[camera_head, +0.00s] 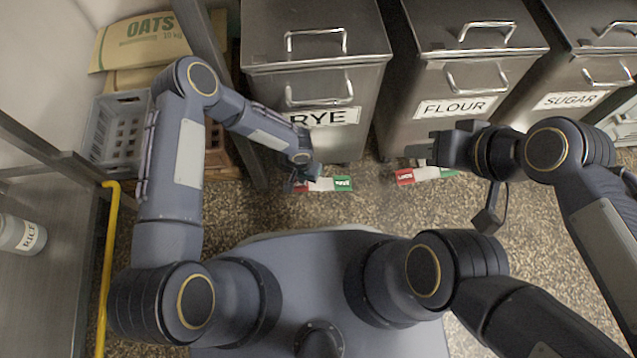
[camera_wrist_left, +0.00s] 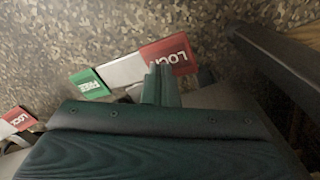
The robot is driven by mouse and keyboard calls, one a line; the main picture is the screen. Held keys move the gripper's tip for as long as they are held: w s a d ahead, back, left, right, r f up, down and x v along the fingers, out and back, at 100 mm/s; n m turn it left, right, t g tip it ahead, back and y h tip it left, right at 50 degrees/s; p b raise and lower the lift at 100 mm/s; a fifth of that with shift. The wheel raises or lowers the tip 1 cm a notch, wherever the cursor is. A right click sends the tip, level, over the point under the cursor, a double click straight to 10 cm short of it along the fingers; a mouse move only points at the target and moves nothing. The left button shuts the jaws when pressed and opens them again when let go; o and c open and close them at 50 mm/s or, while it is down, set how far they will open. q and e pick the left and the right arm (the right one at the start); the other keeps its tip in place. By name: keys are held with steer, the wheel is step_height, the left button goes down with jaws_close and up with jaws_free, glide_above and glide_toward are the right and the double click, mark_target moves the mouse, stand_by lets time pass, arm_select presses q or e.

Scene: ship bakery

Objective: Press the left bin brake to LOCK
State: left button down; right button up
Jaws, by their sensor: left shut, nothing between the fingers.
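The left bin is the steel RYE bin (camera_head: 330,135). Its brake pedal (camera_head: 327,184) lies low at its front foot, with a red LOCK end on the left and a green FREE end on the right. My left gripper (camera_head: 303,180) is shut and empty at the red end, partly covering it in the head view. In the left wrist view the closed fingertips (camera_wrist_left: 161,70) overlap the edge of the red LOCK end (camera_wrist_left: 172,54); the green FREE end (camera_wrist_left: 88,84) is clear. I cannot tell whether they touch or how the pedal is tilted. My right gripper (camera_head: 420,151) hovers before the FLOUR bin.
The FLOUR bin (camera_head: 455,75) has its own brake pedal (camera_head: 425,175); a SUGAR bin (camera_head: 590,75) stands further right. A grey crate (camera_head: 115,130) and OATS sacks (camera_head: 140,35) are at left. A dark post is just left of the RYE bin. Speckled floor lies in front.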

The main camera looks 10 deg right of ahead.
arm_select(q)
steer(key=shift+f+b, duration=1.65)
steer(key=shift+b, duration=0.05)
stand_by(0.6)
steer(key=shift+r, duration=0.1)
steer(key=shift+r+p, duration=1.85)
steer(key=shift+r, duration=1.6)
